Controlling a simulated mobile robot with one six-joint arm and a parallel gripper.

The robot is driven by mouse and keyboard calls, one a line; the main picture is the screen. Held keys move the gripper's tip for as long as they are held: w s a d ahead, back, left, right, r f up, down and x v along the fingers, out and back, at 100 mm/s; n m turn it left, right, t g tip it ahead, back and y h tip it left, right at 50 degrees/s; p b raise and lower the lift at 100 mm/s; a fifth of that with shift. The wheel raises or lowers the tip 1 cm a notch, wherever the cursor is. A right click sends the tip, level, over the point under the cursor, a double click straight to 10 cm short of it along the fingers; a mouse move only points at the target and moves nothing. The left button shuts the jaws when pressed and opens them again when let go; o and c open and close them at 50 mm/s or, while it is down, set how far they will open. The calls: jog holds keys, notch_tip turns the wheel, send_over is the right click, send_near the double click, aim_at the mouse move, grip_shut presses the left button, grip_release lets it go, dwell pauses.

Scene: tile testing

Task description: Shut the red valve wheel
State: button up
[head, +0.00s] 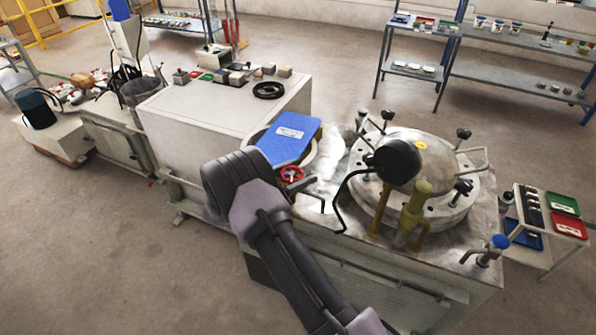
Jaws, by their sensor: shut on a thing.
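The red valve wheel (292,174) sits on a small grey tap with a bent spout, at the near edge of the steel bench top, just right of my wrist. My gripper (280,178) is at the left side of the wheel and is shut on it. My dark wrist hides most of the fingers and the left part of the rim, so the exact grip does not show.
A round bolted steel lid (415,190) with a black rounded part stands to the right. A blue-handled tap (500,241) is at the right front corner. A white cabinet (215,115) stands behind left.

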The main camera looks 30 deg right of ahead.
jog(key=shift+s+m+g+y, duration=0.25)
jog(key=shift+m+g, duration=0.9)
jog(key=shift+g, duration=0.55)
jog(key=shift+s+m+g+y, duration=0.15)
jog(key=shift+s+m+g, duration=0.1)
jog(key=shift+m+g, duration=1.2)
jog(key=shift+g, duration=0.35)
jog(key=o, duration=1.4)
jog(key=shift+s, duration=0.1)
jog(key=shift+c, duration=0.2)
